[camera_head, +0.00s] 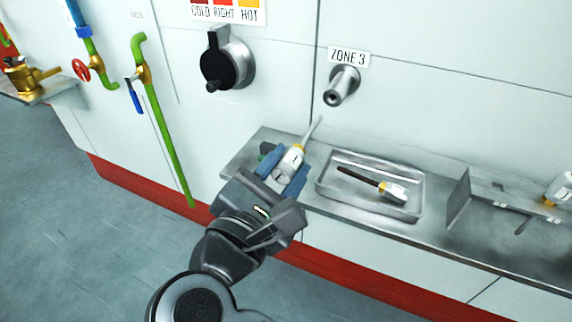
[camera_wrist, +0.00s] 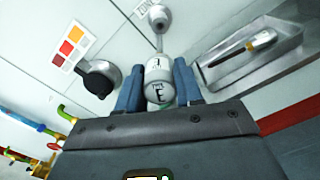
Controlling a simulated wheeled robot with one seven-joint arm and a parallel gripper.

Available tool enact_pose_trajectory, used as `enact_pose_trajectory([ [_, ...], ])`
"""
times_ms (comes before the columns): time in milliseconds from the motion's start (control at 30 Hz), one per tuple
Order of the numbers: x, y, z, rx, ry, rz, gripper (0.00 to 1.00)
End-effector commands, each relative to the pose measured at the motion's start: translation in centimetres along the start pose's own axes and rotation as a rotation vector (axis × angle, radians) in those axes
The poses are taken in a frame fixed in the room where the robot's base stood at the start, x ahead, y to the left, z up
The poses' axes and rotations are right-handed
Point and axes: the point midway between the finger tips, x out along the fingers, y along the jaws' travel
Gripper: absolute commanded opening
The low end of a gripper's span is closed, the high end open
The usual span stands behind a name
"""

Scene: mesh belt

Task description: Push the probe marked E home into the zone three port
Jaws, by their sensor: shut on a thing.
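The probe marked E (camera_head: 291,160) is a white cylinder with a yellow band and a thin metal rod pointing up and away. It also shows in the wrist view (camera_wrist: 159,84), with the letter E on its near end. My gripper (camera_head: 283,172) is shut on its white body, with blue fingers on both sides. The zone three port (camera_head: 342,86) is a metal tube on the wall under the ZONE 3 label (camera_head: 348,57). The rod tip is below and left of the port, apart from it in the head view. In the wrist view, the rod lines up towards the port (camera_wrist: 158,18).
A metal tray (camera_head: 370,204) on the shelf holds another probe (camera_head: 385,190) with a dark rod. A black knob (camera_head: 222,66) sits on the wall to the left. A metal bracket (camera_head: 458,201) stands at the right. Green pipes (camera_head: 162,125) run down the left wall.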

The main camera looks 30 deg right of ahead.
Motion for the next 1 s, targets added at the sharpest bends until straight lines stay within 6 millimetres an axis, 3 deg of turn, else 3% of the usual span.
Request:
enact_pose_trajectory([
  [133, -0.1, -0.1, -0.3, 0.004, 0.0, -0.001, 0.09],
  [600, 4.2, -0.1, -0.1, 0.002, -0.001, -0.003, 0.09],
  [1000, 5.6, 0.0, 0.0, 0.002, 0.0, 0.0, 0.09],
])
